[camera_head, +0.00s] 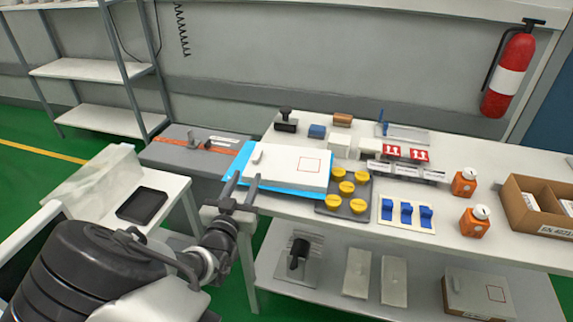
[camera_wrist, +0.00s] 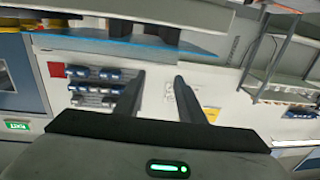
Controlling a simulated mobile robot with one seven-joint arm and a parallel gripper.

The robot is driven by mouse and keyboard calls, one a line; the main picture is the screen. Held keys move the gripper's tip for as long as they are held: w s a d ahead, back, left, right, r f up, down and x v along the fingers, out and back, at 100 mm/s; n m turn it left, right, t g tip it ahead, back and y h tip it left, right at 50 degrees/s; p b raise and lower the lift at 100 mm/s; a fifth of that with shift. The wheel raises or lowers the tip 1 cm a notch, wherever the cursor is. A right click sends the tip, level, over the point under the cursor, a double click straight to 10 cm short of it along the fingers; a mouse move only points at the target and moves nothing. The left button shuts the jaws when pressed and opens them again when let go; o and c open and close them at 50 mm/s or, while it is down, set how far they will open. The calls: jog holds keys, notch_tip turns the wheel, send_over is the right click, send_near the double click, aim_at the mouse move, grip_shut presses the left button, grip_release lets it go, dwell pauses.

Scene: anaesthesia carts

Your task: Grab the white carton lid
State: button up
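The white carton lid (camera_head: 289,170) looks like a flat white piece with a red square outline on top and a small pale raised piece near its left end. It lies on a blue mat (camera_head: 232,187) at the left end of the white table. My gripper (camera_head: 243,183) is at the table's front left edge, close to the lid's near left side. Its two fingers are apart with nothing seen between them; they also show apart in the wrist view (camera_wrist: 160,78). The mat's blue edge (camera_wrist: 150,46) crosses the top of the wrist view. Contact between fingers and lid cannot be told.
A grey tray with yellow knobs (camera_head: 343,205) is just right of the lid. Blue clips on a white plate (camera_head: 405,213), orange bottles (camera_head: 464,183) and a brown carton (camera_head: 519,204) stand farther right. A lower shelf (camera_head: 330,294) holds flat pieces and a white box.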

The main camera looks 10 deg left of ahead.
aim_at(257, 154)
jog(key=w, duration=0.6)
jog(key=w+b, duration=0.1)
jog(key=w, duration=0.5)
jog(key=shift+w+a+f+b, duration=0.15)
jog(key=shift+w+b, duration=0.1)
jog(key=shift+b, duration=0.05)
jog(key=shift+c, duration=0.4)
grip_shut()
